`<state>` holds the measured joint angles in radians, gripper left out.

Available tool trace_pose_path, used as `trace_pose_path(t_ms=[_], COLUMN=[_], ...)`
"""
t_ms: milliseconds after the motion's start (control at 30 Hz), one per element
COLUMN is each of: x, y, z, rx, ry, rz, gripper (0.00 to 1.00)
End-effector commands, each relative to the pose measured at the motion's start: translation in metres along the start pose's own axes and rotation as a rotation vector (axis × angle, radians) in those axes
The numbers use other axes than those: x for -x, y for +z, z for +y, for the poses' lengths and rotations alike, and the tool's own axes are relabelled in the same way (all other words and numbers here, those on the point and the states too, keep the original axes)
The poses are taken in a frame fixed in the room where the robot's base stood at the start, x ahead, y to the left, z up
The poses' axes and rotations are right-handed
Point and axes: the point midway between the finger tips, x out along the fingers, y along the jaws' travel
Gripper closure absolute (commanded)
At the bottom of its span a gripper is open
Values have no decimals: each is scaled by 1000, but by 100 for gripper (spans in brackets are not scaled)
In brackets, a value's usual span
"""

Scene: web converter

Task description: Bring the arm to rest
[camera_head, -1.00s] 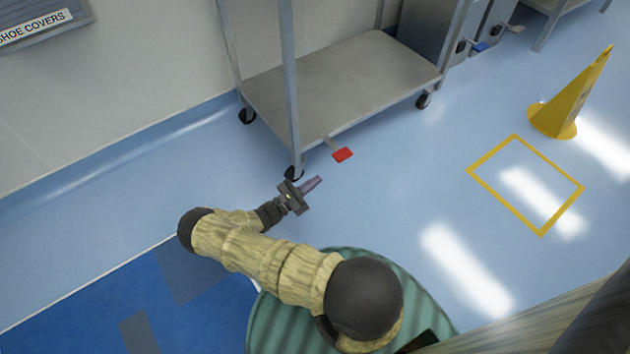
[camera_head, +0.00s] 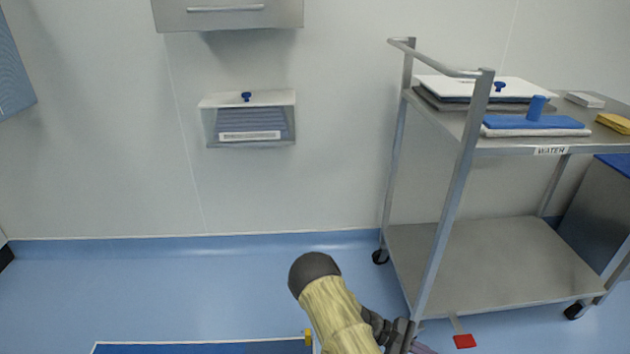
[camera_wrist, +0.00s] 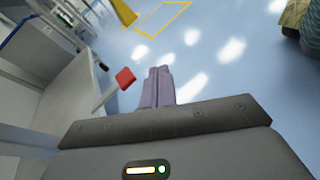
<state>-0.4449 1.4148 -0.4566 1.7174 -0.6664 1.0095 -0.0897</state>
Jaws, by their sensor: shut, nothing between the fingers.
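My gripper shows in the wrist view (camera_wrist: 158,84), its two purple fingers side by side and touching, with nothing between them. Behind the fingers is blue floor, so the gripper hangs in the air beside the cart. In the head view my arm comes up from the bottom edge, bent at a dark joint. Only part of the gripper (camera_head: 420,348) shows there, cut off by the bottom edge next to the cart's front leg.
A steel cart (camera_head: 500,262) on casters stands at the right, with a red pedal (camera_head: 465,341) low at its front; the pedal (camera_wrist: 126,79) is left of my fingers in the wrist view. A wall dispenser (camera_head: 248,122) hangs mid-wall. A yellow floor sign (camera_wrist: 124,12) stands farther off.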

Motion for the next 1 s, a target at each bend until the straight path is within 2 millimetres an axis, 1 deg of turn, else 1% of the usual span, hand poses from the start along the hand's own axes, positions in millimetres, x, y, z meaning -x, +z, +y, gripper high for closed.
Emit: trace_pose_path(t_ms=[33,267,500,767,1000], x=[8,40,78,121,156], y=[17,66,121,188,254], z=[1,-7,-11,-13,-15], rx=[-27,-143,-274,-425,-572], ry=[-48,-246,-423,-582,-697], rz=[46,246,450,666,853], gripper=[100,100,100,100,100])
